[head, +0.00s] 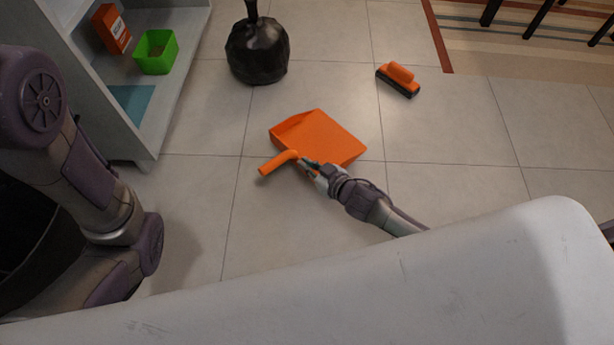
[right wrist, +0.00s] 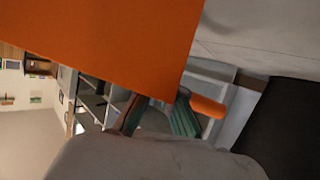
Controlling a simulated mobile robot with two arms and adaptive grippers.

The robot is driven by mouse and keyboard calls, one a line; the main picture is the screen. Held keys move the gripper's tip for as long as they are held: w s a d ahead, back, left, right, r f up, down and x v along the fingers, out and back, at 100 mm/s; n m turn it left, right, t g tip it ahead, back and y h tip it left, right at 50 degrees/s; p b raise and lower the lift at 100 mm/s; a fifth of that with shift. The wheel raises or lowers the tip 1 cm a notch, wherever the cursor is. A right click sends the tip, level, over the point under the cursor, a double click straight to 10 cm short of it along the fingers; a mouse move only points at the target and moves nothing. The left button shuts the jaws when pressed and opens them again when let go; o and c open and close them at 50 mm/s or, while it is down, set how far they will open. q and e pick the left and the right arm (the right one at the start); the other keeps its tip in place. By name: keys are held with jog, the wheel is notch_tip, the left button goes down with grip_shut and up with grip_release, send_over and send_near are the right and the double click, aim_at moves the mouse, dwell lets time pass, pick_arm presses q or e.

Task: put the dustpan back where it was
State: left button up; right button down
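The orange dustpan (head: 325,138) shows in the head view over the tiled floor, its short handle (head: 278,162) pointing to the lower left. I cannot tell whether its pan touches the floor. My right gripper (head: 311,167) is at the dustpan where the handle meets the pan, and looks shut on it. In the right wrist view the dustpan (right wrist: 100,45) fills the upper left, with the handle end (right wrist: 208,106) beyond the fingers (right wrist: 158,117). The fingers partly hide the grip. My left arm shows at the left of the head view, but its gripper is out of view.
An orange brush (head: 399,78) with dark bristles lies on the floor to the right. A black bag (head: 257,52) stands at the back. A grey shelf (head: 148,130) at the left holds a green bin (head: 155,62) and an orange box (head: 112,30). Floor right of the dustpan is clear.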

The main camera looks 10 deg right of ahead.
notch_tip(320, 180, down, 4)
jog(key=b, duration=0.4)
jog(key=shift+f, duration=0.1)
jog(key=shift+r, duration=0.2)
jog(key=shift+f, duration=0.2)
jog(key=c, duration=1.3)
grip_release()
